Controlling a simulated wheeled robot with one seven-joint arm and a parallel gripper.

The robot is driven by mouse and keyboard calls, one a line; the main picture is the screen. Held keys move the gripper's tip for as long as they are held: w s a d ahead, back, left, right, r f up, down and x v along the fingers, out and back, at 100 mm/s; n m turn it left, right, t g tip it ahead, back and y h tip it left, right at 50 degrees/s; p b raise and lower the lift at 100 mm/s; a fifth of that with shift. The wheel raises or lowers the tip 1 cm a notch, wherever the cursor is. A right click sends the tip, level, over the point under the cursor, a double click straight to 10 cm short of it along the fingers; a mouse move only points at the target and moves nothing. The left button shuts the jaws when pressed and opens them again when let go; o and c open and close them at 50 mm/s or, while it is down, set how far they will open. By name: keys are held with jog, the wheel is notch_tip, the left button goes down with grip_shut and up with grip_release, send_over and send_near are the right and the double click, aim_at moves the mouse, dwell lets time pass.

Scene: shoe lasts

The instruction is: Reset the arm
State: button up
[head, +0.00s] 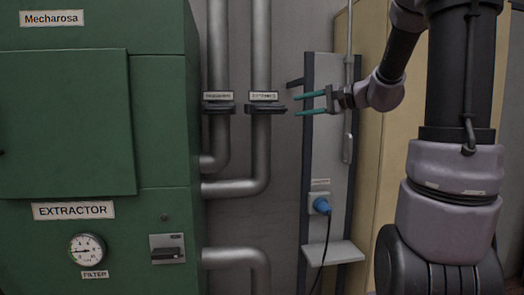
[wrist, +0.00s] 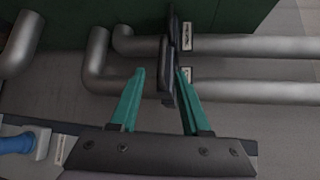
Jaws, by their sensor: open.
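My gripper (head: 312,104) is at the end of my arm, in the middle of the head view. Its two teal fingers are spread apart with nothing between them. The fingers point left toward a black handle (head: 269,108) on the right vertical pipe and look close to it. In the wrist view my gripper (wrist: 160,85) is open, and the dark handle (wrist: 166,82) shows between and beyond the fingertips. I cannot tell whether the fingers touch it.
A second black handle (head: 218,107) sits on the left pipe. The green extractor cabinet (head: 160,95) stands at left. A grey panel (head: 327,160) with a blue plug (head: 321,205) and a small shelf (head: 333,252) stands behind and below my gripper. A beige cabinet (head: 385,170) is at right.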

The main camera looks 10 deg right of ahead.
jog(key=s+a+f+n+g+h, duration=0.2)
jog(key=s+a+f+g, duration=0.1)
jog(key=s, duration=0.4)
jog(key=s+a+f+n+g+h, duration=0.1)
jog(key=s+a+f+n+g, duration=0.1)
jog(key=s+a, duration=0.35)
jog(key=s+d+f+n+t+h, duration=0.1)
jog(key=s+d+f+n+h, duration=0.1)
jog(key=s+d+h, duration=0.4)
jog(key=s+d+f, duration=0.1)
jog(key=s, duration=0.3)
jog(key=shift+s+f+h, duration=0.25)
jog(key=shift+f+h, duration=0.05)
jog(key=shift+f, duration=0.05)
jog(key=shift+d, duration=0.1)
